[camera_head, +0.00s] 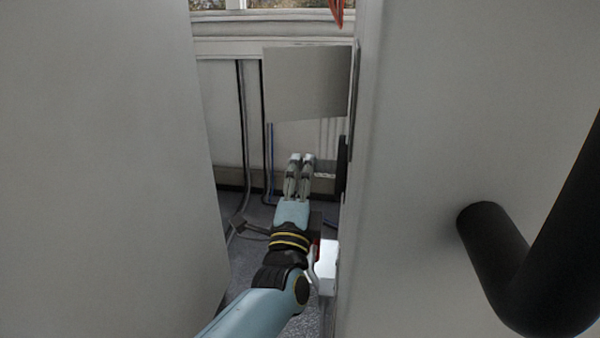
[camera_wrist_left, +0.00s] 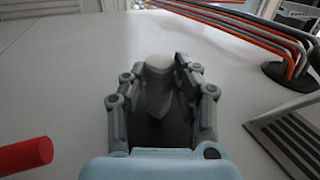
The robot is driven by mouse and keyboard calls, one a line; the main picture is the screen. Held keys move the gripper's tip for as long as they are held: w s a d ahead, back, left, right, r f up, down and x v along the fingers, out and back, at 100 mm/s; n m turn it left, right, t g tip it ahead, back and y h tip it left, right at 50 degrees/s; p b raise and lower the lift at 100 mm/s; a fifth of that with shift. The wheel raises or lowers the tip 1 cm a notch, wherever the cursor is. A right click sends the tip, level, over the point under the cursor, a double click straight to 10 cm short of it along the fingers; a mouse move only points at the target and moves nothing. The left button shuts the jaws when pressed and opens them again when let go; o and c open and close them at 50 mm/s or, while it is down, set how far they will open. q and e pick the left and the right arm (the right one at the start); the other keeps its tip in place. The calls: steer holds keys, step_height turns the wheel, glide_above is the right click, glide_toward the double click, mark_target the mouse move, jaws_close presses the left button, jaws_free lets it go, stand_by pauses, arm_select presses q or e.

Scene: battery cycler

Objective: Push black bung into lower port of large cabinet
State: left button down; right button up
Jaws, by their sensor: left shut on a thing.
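The large cabinet (camera_head: 420,120) is a pale grey wall on the right of the head view. My left gripper (camera_head: 301,158) is in the gap beside it, pointing away from me. In the wrist view its fingers (camera_wrist_left: 160,68) are close together over a pale surface; what they hold is hidden or too dark to name. A black round piece (camera_wrist_left: 290,72) with cables against it shows at the upper right of the wrist view, apart from the fingers. I cannot tell whether it is the bung. No open lower port can be made out. My right gripper is out of view.
A second pale cabinet (camera_head: 100,150) bounds the narrow gap on the left. A black handle (camera_head: 490,240) juts out at the right. A grey panel (camera_head: 308,85) hangs above my gripper. The wrist view shows orange and grey cables (camera_wrist_left: 235,25), a vent (camera_wrist_left: 292,135) and a red rod (camera_wrist_left: 25,154).

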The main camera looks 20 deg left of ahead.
arm_select(q)
steer(key=shift+w+d+r, duration=0.1)
steer(key=shift+d, duration=0.15)
jaws_free()
stand_by(0.5)
